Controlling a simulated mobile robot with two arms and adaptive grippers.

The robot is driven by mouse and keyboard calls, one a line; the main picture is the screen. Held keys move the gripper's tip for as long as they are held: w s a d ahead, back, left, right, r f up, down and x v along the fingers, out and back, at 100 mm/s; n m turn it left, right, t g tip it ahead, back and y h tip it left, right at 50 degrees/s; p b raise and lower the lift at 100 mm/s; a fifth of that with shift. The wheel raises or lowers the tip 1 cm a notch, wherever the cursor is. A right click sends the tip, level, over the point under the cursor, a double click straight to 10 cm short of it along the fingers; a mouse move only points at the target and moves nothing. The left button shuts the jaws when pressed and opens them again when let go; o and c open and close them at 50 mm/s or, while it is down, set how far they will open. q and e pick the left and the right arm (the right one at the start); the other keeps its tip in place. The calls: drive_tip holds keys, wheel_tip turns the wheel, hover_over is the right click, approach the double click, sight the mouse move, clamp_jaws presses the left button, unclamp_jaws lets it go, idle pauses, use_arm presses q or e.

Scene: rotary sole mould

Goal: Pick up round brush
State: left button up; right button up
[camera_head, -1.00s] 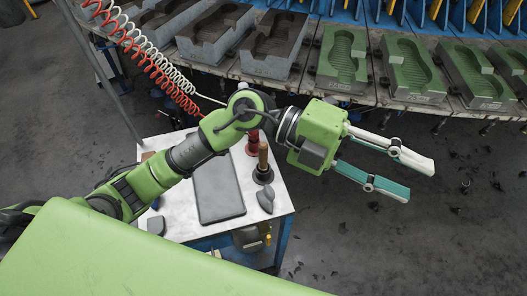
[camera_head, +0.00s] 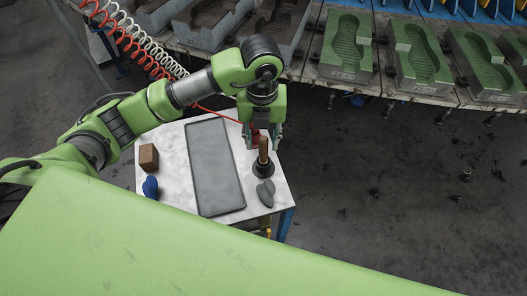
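The round brush (camera_head: 263,168) stands upright on the white table, near its right edge, with a brown wooden handle and a dark round base. My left gripper (camera_head: 263,141) points down at the top of the handle. Its two fingers are apart, one on each side of the handle's upper end in the picture. I see no finger touching the handle, and the depth between them is hard to judge. My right gripper is not in view.
The white table (camera_head: 175,165) also holds a dark grey flat tray (camera_head: 214,170), a brown block (camera_head: 148,157), a blue item (camera_head: 150,187) and a grey pointed item (camera_head: 265,193) close to the brush. A red item (camera_head: 255,134) is partly hidden behind my gripper. Green moulds (camera_head: 347,48) line the back.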

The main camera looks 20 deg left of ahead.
sight(264, 154)
use_arm(q)
drive_tip(key=shift+f, duration=0.95)
drive_tip(key=shift+f+p, duration=0.55)
drive_tip(key=shift+f, duration=0.05)
wheel_tip(264, 154, down, 4)
drive_tip(key=shift+w+d+r+p, duration=0.15)
drive_tip(key=shift+r+p, duration=0.05)
drive_tip(key=shift+p, duration=0.5)
drive_tip(key=shift+f, duration=0.35)
clamp_jaws()
